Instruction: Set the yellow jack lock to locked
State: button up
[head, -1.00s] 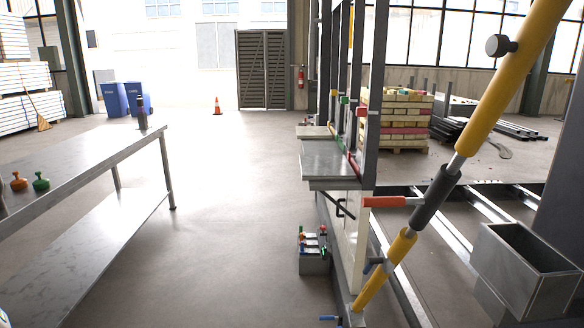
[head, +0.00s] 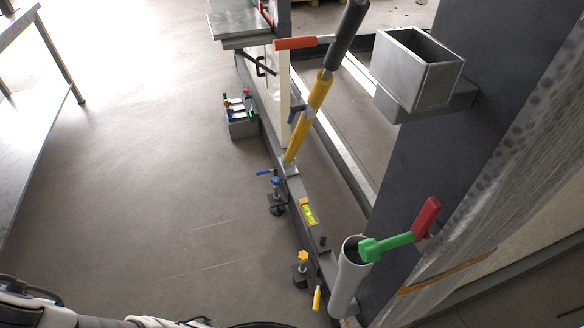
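A small dark jack with a yellow star knob (head: 303,257) stands by the lower rail of the frame, near the bottom of the head view. A short yellow lever (head: 317,298) sits just below and right of the knob and points toward the bottom of the picture. I cannot tell from this view whether it is locked. A similar jack with a blue knob (head: 275,181) stands farther along the rail, its blue lever (head: 264,172) pointing left. My gripper is not in view; only parts of my own arm show at the bottom left.
A spirit level (head: 308,212) lies on the rail. A yellow brace (head: 309,115) and metal bin (head: 416,72) are beyond. Floor to the left is clear.

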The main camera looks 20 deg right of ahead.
aim_at(316, 305)
jog(key=k+z, duration=0.15)
jog(key=k, duration=0.3)
jog(key=k+l+z, duration=0.15)
jog(key=k, duration=0.3)
jog(key=k+l+z, duration=0.15)
jog(key=k, duration=0.25)
